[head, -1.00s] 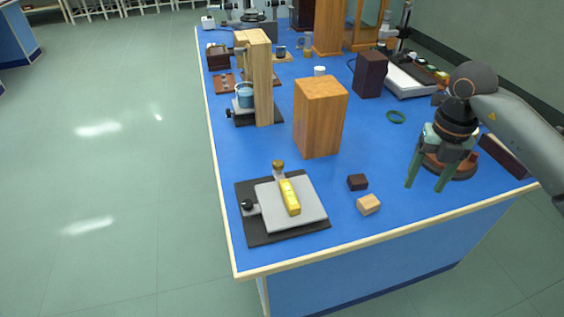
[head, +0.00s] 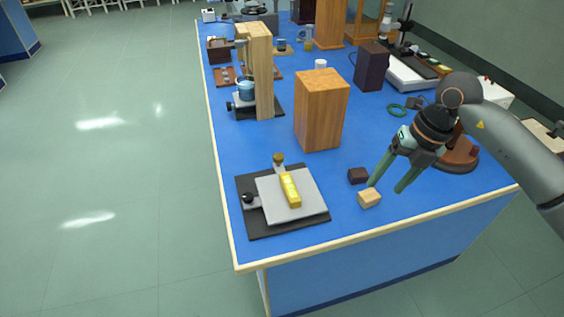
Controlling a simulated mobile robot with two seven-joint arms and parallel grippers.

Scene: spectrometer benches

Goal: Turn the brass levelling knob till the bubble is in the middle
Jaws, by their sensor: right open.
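The brass levelling knob (head: 278,159) stands at the back edge of a grey levelling plate (head: 312,207) on a black base. A yellow bubble level (head: 290,190) lies on the plate; its bubble is too small to make out. A black knob (head: 248,198) is at the plate's left side. My right gripper (head: 385,187) is open and empty, fingers pointing down and left, above the table near two small blocks, to the right of the plate and apart from the brass knob. My left gripper is not in view.
A dark block (head: 358,175) and a light wooden block (head: 369,198) lie between my right gripper and the plate. A tall wooden block (head: 321,112) stands behind the plate. A wooden stand (head: 262,75) is further back. The blue table (head: 235,145) is clear left of the tall block.

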